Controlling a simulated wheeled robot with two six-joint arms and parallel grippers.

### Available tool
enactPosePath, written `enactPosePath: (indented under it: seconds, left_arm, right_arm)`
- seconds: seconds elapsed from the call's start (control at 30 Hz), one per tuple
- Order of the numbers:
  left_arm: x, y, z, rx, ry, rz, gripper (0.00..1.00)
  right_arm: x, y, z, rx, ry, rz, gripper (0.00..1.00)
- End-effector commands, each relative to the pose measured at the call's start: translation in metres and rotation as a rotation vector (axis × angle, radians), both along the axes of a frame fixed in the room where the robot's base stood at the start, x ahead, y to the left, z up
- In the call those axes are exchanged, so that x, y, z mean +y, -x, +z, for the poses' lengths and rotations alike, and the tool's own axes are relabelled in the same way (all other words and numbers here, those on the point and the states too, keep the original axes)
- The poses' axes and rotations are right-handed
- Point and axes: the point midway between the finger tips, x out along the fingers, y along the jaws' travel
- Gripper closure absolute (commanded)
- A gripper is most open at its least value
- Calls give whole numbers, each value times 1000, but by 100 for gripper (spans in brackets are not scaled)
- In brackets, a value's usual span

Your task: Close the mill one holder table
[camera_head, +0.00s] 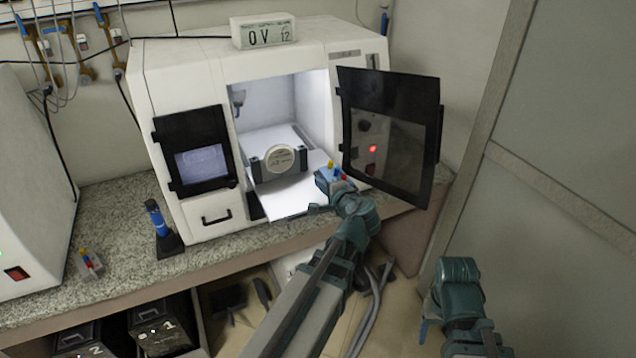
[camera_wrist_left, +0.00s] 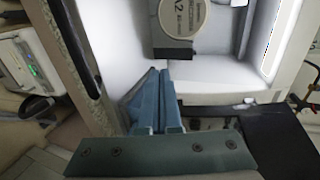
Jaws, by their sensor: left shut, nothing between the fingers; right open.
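The mill (camera_head: 185,95) is a white machine on the counter with its front chamber open. Its holder table (camera_head: 290,200) is a white plate that sticks out of the chamber front. A dark holder on it carries a round pale blank (camera_head: 280,158), which also shows in the left wrist view (camera_wrist_left: 182,15). My left gripper (camera_head: 322,190) is at the front right of the table. In the left wrist view its blue fingers (camera_wrist_left: 156,85) are together and empty, close to the table's front edge; contact is unclear. My right gripper (camera_head: 428,312) is low at the right, open, away from the mill.
The mill's dark door (camera_head: 390,130) stands swung open to the right of the chamber, close to my left arm. A blue-and-black tool (camera_head: 160,225) stands on the counter (camera_head: 120,235) at left. Numbered black boxes (camera_head: 160,330) are below.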

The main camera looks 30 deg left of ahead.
Motion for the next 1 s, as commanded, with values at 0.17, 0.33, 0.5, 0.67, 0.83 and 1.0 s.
enactPosePath:
  seconds: [0.17, 0.33, 0.5, 0.67, 0.83, 1.0]
  left_arm:
    - [30, -26, -16, -1, 2, 5, 100]
    - [55, -45, -25, -1, 2, 4, 100]
    - [74, -60, -23, 0, 3, 4, 100]
    - [84, -67, -23, 0, 3, 1, 100]
    - [88, -69, -23, 0, 3, 2, 100]
    - [88, -69, -23, 0, 3, 1, 100]
  right_arm:
    - [0, 0, -15, 0, 0, 0, 35]
    - [0, 0, -25, 0, 0, 0, 35]
    - [0, 0, -23, 0, 0, 0, 35]
    - [0, 0, -23, 0, 0, 0, 35]
    - [0, 0, -23, 0, 0, 0, 35]
    - [0, 0, -23, 0, 0, 0, 35]
